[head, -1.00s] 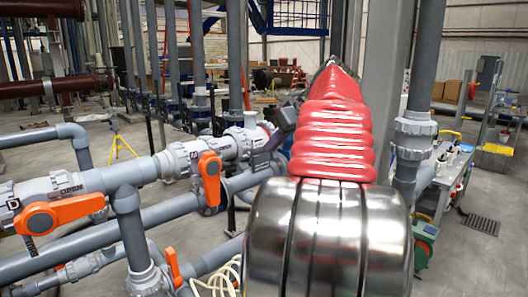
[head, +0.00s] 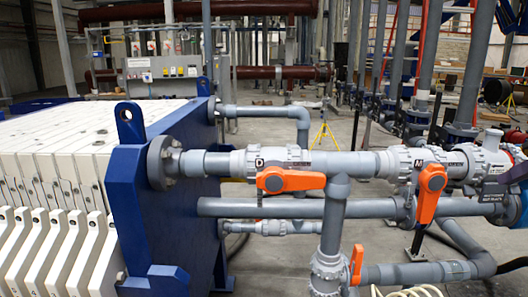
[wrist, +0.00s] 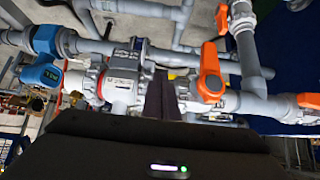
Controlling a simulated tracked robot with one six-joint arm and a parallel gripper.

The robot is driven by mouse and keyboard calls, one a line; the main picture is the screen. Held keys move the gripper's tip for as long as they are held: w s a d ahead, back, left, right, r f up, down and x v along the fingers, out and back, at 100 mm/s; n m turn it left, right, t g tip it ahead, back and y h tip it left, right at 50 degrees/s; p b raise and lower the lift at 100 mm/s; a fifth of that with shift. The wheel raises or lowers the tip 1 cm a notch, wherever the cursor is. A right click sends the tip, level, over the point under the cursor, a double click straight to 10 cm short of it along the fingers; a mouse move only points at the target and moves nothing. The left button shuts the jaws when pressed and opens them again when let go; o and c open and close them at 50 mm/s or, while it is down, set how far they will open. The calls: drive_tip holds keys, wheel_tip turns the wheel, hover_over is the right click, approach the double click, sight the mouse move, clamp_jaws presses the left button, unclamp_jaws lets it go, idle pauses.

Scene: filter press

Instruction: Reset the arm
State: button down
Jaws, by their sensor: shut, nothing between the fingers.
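My gripper (wrist: 161,88) shows in the wrist view as two dark fingers side by side, pointing up from the wide dark wrist housing at the bottom. The fingers are together and hold nothing. Behind them are grey pipes and a valve with an orange handle (wrist: 210,72), to the right of the fingers. I cannot tell whether the fingers touch the pipework. The red-covered arm is not clearly visible in the head view now.
In the head view, the filter press's white plates (head: 50,150) and blue end frame (head: 165,200) fill the left. Grey pipes with orange handles, on valve D (head: 290,180) and valve M (head: 430,190), cross the middle. A yellow stand (head: 323,132) is on the floor behind.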

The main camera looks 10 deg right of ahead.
drive_tip(key=w+a+f+g+y, duration=0.15)
drive_tip(key=a+f, duration=0.35)
drive_tip(key=a, duration=0.8)
drive_tip(key=w+a+f+g, duration=0.1)
drive_tip(key=w+a+f, duration=0.25)
drive_tip(key=a, duration=0.95)
drive_tip(key=s+a+f+n, duration=0.1)
drive_tip(key=s+a+f, duration=0.5)
drive_tip(key=a+f, duration=0.2)
drive_tip(key=s+a+f+n, duration=0.1)
drive_tip(key=s+a+f, duration=0.4)
drive_tip(key=a, duration=0.6)
wheel_tip(320, 180, down, 3)
drive_tip(key=shift+s+a+r, duration=0.1)
drive_tip(key=shift+s+a, duration=0.05)
drive_tip(key=shift+s, duration=0.25)
drive_tip(key=shift+g, duration=0.25)
